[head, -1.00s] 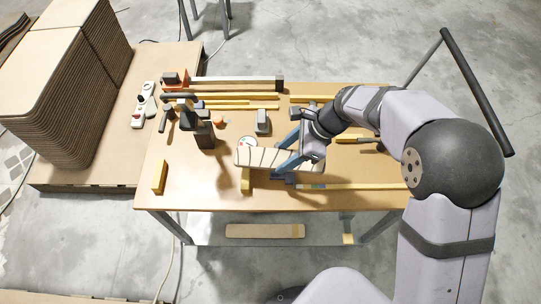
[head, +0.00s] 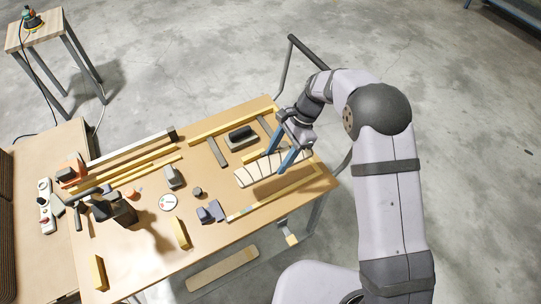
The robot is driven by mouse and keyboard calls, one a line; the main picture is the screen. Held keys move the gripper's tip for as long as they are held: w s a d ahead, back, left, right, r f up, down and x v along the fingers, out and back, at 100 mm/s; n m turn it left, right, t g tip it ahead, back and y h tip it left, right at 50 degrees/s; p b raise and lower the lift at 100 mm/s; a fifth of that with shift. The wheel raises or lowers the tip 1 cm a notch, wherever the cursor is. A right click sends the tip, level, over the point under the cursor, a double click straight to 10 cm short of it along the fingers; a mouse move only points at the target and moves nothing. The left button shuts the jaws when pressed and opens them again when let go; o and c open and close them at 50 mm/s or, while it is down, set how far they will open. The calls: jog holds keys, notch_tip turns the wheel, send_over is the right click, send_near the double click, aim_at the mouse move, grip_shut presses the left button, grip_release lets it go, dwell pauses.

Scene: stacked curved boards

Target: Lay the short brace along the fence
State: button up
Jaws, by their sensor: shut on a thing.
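My gripper (head: 275,161), with blue fingers, is over the right part of the workbench. It is shut on a cream, dark-striped board (head: 247,177), which lies across between the fingers and appears raised, with a shadow below. I cannot tell whether this board is the short brace. Short yellow wooden pieces lie apart from the gripper, one near the front middle (head: 182,233) and one at the front left (head: 99,272). A long grey-and-wood rail (head: 130,149) runs along the back left. A thin yellow strip (head: 265,200) runs along the right front. Which is the fence is unclear.
The workbench (head: 150,262) also holds a dark clamp-like tool (head: 115,210), a blue-grey block (head: 210,212), a round white dial (head: 168,202), a grey block (head: 174,177) and a dark holder (head: 241,136). The front left of the top is mostly bare.

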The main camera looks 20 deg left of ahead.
jog(key=shift+s+n, duration=0.2)
jog(key=shift+n, duration=0.2)
jog(key=shift+r+p, duration=0.15)
jog(key=shift+p, duration=0.15)
jog(key=shift+f+b, duration=1.85)
jog(key=shift+f, duration=2.3)
jog(key=shift+f, duration=0.45)
jog(key=shift+s+d+p, duration=0.3)
jog(key=shift+s+d, duration=0.1)
jog(key=shift+o, duration=1.4)
